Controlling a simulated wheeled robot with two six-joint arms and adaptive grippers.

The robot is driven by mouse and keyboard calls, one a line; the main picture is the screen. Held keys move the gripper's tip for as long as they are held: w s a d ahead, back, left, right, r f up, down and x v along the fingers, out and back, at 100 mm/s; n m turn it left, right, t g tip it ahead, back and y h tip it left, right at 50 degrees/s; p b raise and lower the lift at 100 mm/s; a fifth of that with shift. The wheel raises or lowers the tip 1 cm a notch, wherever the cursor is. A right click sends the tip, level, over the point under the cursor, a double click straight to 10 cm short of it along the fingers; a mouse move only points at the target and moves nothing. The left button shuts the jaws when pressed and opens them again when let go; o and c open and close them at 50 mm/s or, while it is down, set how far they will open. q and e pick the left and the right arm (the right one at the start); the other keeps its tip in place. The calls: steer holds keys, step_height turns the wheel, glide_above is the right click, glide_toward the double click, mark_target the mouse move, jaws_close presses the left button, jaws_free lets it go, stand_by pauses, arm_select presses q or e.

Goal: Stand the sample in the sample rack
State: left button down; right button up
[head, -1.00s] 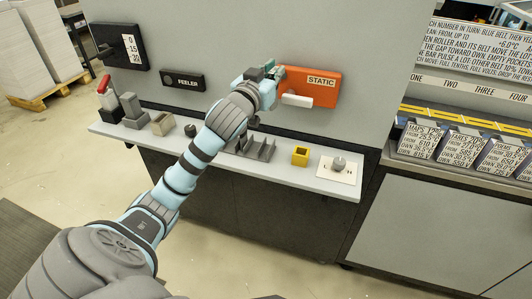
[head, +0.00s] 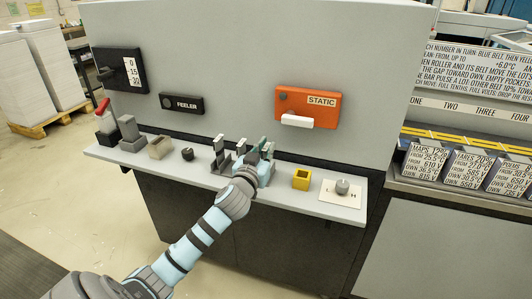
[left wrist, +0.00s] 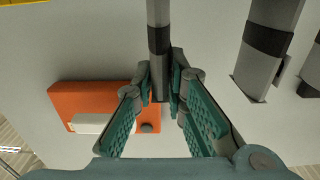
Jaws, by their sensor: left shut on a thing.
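My right gripper is not in view.
A yellow block (head: 301,180) and a knob on a white plate (head: 342,187) are right of the rack. A dark knob (head: 188,154) and beige box (head: 160,147) are left. The orange STATIC unit (head: 308,106) and FEELER box (head: 182,104) are on the wall.

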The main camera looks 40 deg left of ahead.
arm_select(q)
steer(key=c, duration=1.6)
jaws_free()
steer(key=v, duration=1.2)
